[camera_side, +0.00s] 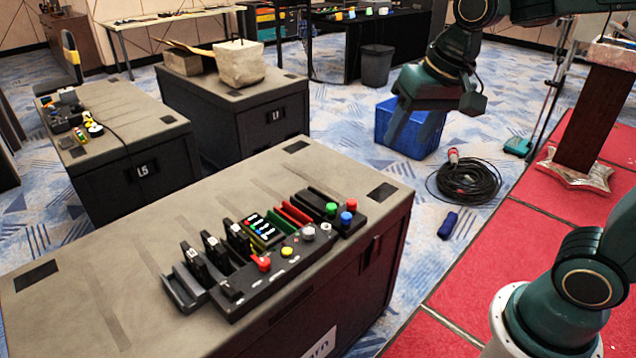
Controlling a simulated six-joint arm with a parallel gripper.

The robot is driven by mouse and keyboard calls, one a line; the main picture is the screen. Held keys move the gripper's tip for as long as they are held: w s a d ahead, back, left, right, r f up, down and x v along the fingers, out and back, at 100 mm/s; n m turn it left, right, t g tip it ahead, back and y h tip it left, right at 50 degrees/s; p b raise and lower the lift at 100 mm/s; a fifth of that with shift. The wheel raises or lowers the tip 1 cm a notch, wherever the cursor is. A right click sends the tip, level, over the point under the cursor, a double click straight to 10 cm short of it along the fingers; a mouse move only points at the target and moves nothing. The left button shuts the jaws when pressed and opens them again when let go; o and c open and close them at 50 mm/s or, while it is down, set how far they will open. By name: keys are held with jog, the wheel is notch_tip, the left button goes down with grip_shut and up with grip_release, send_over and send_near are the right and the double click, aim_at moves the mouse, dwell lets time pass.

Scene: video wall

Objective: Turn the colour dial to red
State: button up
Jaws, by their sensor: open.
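A black control panel (272,283) lies on top of the dark case in the foreground. A grey round knob (308,232) stands on it between a yellow button (286,252) and a white-ringed part (325,227). I cannot tell for sure which part is the colour dial, or where it points. A small plate with coloured dots (262,228) sits behind the buttons. My gripper (412,135) is open and empty, pointing down. In the picture it is above and right of the panel, in front of a blue crate, clearly apart from the panel.
Upright black levers (214,248) and red and green slides (290,214) rise beside the knob. Green, blue and red buttons (346,219) crowd the panel's right end. A coiled black cable (468,183) lies on the floor. The case top (110,268) left of the panel is clear.

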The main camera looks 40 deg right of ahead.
jog(key=w+a+f+m+g, duration=0.1)
jog(key=w+f+m, duration=0.15)
jog(key=w, duration=0.35)
jog(key=w+f+m+g, duration=0.1)
jog(key=w+f+m, duration=0.1)
jog(key=w+f, duration=0.3)
jog(key=m+g, duration=0.2)
jog(key=m, duration=0.3)
send_over(308, 231)
notch_tip(308, 231, down, 14)
jog(key=shift+f, duration=0.1)
notch_tip(308, 231, down, 14)
jog(key=shift+r, duration=0.25)
jog(key=c, duration=1)
